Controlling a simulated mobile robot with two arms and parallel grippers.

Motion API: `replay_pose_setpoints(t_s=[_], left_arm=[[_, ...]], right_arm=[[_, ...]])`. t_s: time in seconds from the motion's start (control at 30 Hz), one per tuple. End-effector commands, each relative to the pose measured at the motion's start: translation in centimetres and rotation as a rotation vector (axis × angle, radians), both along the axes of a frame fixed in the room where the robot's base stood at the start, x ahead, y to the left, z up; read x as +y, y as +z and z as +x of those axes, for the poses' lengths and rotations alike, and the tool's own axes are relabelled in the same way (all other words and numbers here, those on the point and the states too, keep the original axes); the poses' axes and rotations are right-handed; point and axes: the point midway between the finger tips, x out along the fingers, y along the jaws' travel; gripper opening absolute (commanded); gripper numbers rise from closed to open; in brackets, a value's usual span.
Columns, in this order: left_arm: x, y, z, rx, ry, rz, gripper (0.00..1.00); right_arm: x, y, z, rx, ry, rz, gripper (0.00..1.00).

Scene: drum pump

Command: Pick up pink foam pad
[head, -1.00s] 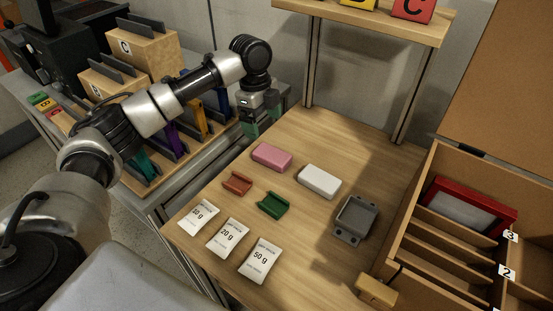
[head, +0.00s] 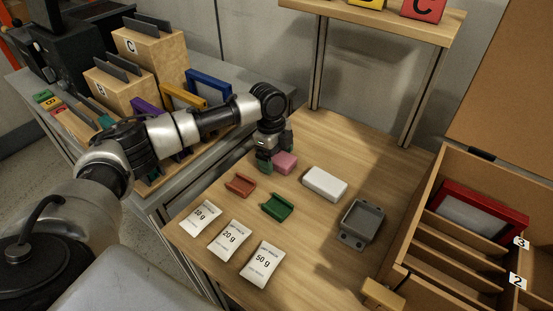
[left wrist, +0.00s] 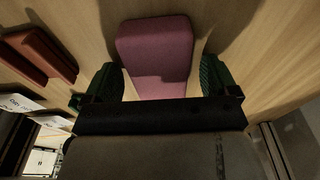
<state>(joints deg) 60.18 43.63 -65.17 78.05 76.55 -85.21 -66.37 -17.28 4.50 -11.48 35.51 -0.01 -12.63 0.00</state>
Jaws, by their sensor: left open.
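The pink foam pad (head: 286,161) lies flat on the wooden table, partly hidden in the head view by my left gripper (head: 275,158). In the left wrist view the pad (left wrist: 157,50) reaches in between the two green fingers of my left gripper (left wrist: 153,82). The fingers stand apart, one on each side of the pad, with gaps visible on both sides. My left gripper is open and low over the table. My right gripper is in neither view.
A white block (head: 324,184), a red-brown holder (head: 240,185) and a green holder (head: 277,207) lie close by. Several weight packets (head: 229,239) are in front. A grey tray (head: 361,222) and a wooden compartment box (head: 425,221) are to the right. A shelf post (head: 316,65) stands behind.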

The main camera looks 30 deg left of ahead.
Motion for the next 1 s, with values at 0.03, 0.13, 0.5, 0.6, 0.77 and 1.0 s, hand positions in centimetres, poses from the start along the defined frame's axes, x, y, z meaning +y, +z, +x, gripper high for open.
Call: replay_pose_setpoints(t_s=[0.03, 0.13, 0.5, 0.6, 0.77, 1.0], left_arm=[[0.0, -0.1, 0.0, 0.000, 0.000, 0.000, 0.88], [0.0, 0.0, 0.0, 0.000, 0.000, 0.000, 0.88], [0.0, 0.0, 0.0, 0.000, -0.001, 0.000, 0.41], [0.0, 0.0, 0.0, 0.000, -0.001, 0.000, 0.36], [0.0, 0.0, 0.0, 0.000, -0.001, 0.000, 0.35], [0.0, 1.6, 0.0, -0.001, -0.001, -0.001, 0.35]], right_arm=[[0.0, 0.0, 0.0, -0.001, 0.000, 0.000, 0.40], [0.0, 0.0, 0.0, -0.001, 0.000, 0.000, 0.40], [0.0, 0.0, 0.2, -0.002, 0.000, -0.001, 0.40], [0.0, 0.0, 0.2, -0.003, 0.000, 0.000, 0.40], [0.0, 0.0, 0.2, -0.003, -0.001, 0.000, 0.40], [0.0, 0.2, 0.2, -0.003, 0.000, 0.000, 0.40]])
